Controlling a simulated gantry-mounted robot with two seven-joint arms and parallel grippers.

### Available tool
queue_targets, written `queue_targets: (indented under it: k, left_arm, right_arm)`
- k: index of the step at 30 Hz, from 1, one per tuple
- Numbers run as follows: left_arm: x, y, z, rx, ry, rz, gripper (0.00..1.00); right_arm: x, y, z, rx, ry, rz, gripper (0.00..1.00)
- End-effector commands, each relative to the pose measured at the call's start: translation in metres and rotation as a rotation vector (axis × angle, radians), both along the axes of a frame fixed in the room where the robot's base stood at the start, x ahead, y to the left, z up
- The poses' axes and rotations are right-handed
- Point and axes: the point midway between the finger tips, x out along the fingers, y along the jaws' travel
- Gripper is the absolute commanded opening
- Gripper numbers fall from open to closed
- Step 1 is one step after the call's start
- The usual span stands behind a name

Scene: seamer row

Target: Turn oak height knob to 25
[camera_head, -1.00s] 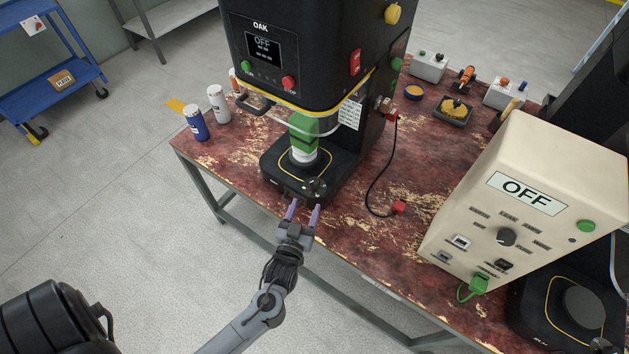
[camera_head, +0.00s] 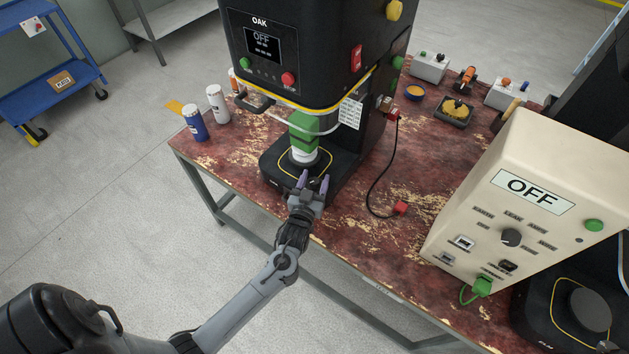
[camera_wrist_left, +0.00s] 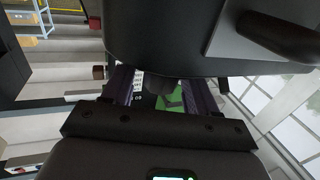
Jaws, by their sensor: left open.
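The black OAK seamer (camera_head: 310,50) stands on the table, its screen (camera_head: 262,45) reading OFF. A white can with a green block (camera_head: 304,128) above it stands on the seamer's base (camera_head: 340,160). My left gripper (camera_head: 314,180) is open at the front of that base, fingers pointing at it. The height knob is hidden behind the gripper in the head view. In the left wrist view, a dark rounded part (camera_wrist_left: 163,86), perhaps the knob, shows between the open fingers; contact cannot be told. My right gripper is not in view.
A cream control box (camera_head: 530,215) reading OFF stands at the right, with a green plug (camera_head: 482,287). A black cable with a red plug (camera_head: 401,208) lies on the table. Blue (camera_head: 195,122) and white (camera_head: 217,103) cans stand left of the seamer. The table's front edge is below the gripper.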

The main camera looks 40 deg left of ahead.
Motion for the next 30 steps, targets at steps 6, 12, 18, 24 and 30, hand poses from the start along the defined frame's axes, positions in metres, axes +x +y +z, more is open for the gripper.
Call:
queue_targets:
  k: [6, 12, 18, 24, 30]
  left_arm:
    - [0.000, 0.000, 0.000, 0.000, 0.000, 0.000, 0.51]
    - [0.000, 0.000, 0.000, 0.000, 0.000, 0.000, 0.20]
    - [0.000, 0.000, 0.000, 0.001, 0.000, -0.003, 0.08]
    - [-0.001, 0.001, 0.001, 0.004, 0.002, -0.043, 0.08]
    - [-0.001, 0.001, 0.003, 0.006, 0.004, -0.153, 0.08]
  right_arm:
    - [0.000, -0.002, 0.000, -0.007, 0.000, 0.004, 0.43]
    - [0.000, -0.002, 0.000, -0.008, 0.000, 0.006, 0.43]
    - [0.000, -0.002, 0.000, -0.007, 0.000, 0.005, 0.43]
    - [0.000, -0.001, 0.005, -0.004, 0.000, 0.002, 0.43]
    - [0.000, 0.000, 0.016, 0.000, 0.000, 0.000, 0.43]
